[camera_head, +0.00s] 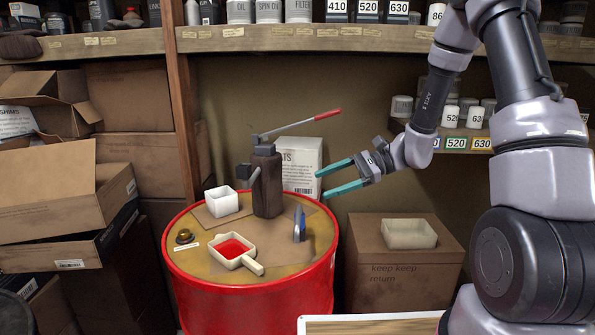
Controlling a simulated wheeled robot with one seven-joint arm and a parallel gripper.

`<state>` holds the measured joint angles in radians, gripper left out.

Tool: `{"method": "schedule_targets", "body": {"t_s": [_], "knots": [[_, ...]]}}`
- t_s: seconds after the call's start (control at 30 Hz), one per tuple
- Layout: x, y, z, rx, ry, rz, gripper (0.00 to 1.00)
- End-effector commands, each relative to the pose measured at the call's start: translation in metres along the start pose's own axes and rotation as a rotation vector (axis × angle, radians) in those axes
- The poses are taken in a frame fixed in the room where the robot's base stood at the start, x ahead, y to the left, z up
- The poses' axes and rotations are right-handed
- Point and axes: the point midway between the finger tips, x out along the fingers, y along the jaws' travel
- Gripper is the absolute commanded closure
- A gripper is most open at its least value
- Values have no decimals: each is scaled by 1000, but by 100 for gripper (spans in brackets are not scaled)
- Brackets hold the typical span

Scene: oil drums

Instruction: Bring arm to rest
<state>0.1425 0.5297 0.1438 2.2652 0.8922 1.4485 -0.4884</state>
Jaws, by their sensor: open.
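My gripper (337,178) has two teal fingers that point left. It is open with nothing between the fingers. It hangs in the air at the right edge of the red oil drum (255,291), in front of a white box (303,157) with printed text. My arm comes in from the right and bends down to the gripper.
On the drum stand a dark hand press (267,185) with a red-tipped lever, a white square cup (222,201), a handled tray with red contents (247,262), a blue object (299,224) and a brass piece (184,236). A cardboard box (385,285) bears a cream tray (409,243). Shelves line the back.

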Motion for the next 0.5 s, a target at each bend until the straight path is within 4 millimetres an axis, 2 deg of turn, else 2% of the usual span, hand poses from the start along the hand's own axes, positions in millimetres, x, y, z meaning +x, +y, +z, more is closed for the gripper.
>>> {"method": "schedule_targets", "body": {"t_s": [0.03,0.1,0.5], "knots": [[-9,2,17,-61,44,41,25],[-19,9,34,-129,104,99,25],[-95,49,114,-511,528,339,25]]}}
